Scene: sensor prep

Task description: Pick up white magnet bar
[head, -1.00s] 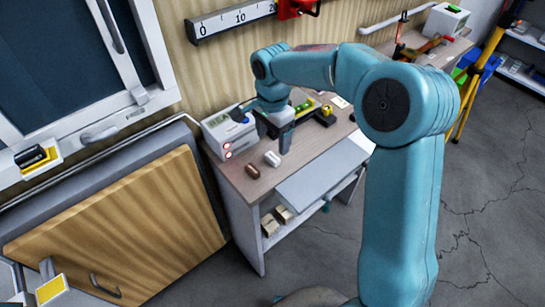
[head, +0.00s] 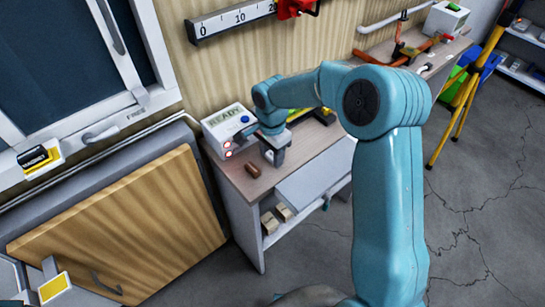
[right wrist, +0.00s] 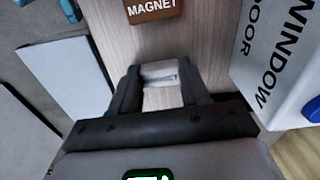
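The white magnet bar (right wrist: 158,72) lies on the wooden desk top between the fingertips of my right gripper (right wrist: 158,80) in the right wrist view. The fingers stand apart, one on each side of it; I cannot tell whether they touch it. In the head view my right gripper (head: 276,156) points down at the desk and the white bar (head: 267,155) is partly hidden by it. A brown bar (head: 252,171) lies just left of it; in the right wrist view the brown bar (right wrist: 152,9) reads MAGNET. My left gripper is not in view.
A white box (head: 226,124) with a READY display stands close beside the gripper; its side (right wrist: 268,60) reads WINDOW and DOOR. The desk top (head: 233,178) is bare at its front left. A grey panel (head: 312,172) lies at the desk's front. A wooden cabinet door (head: 130,230) is left.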

